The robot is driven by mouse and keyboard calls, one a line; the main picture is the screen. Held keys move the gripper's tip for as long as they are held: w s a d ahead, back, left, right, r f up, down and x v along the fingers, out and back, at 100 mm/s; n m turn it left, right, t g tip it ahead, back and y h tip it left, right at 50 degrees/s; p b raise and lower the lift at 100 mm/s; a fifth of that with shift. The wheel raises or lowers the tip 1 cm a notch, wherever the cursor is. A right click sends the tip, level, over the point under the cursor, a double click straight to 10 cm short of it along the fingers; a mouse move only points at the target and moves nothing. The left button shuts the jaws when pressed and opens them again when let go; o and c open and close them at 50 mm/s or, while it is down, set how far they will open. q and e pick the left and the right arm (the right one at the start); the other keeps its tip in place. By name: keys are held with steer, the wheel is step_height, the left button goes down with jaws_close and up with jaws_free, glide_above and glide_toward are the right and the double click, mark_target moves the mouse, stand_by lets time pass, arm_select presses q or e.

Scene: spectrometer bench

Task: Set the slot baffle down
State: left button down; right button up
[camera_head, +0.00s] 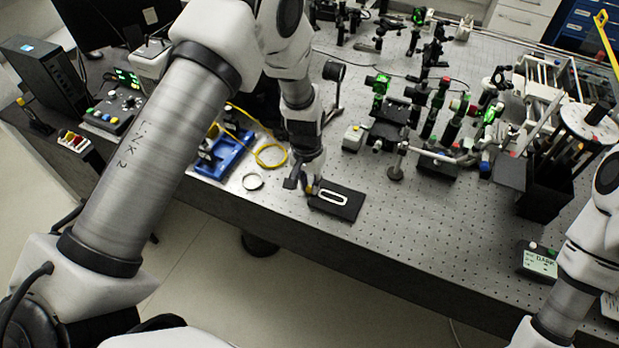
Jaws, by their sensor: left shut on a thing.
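The slot baffle (346,207) is a flat black plate with a white-edged oval slot. It lies flat or nearly flat at the front edge of the perforated optical bench (420,235). My left gripper (309,190) points down at the plate's left end and is shut on it. The fingertips are small and partly dark against the plate. I cannot tell whether the plate touches the bench top. My right arm enters at the right edge, and its gripper is out of view.
Optical mounts (432,110) crowd the back. A small display box (539,261) stands at right. The bench right of the plate is clear.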

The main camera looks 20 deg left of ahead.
arm_select(q)
steer(key=shift+f, duration=0.1)
steer(key=c, duration=1)
jaws_free()
steer(key=shift+c, duration=0.2)
steer(key=shift+r, duration=0.25)
step_height(320, 180, up, 12)
steer(key=b, duration=0.3)
steer(key=shift+a+b, duration=0.3)
steer(key=shift+s+f, duration=0.1)
steer(key=shift+f, duration=0.1)
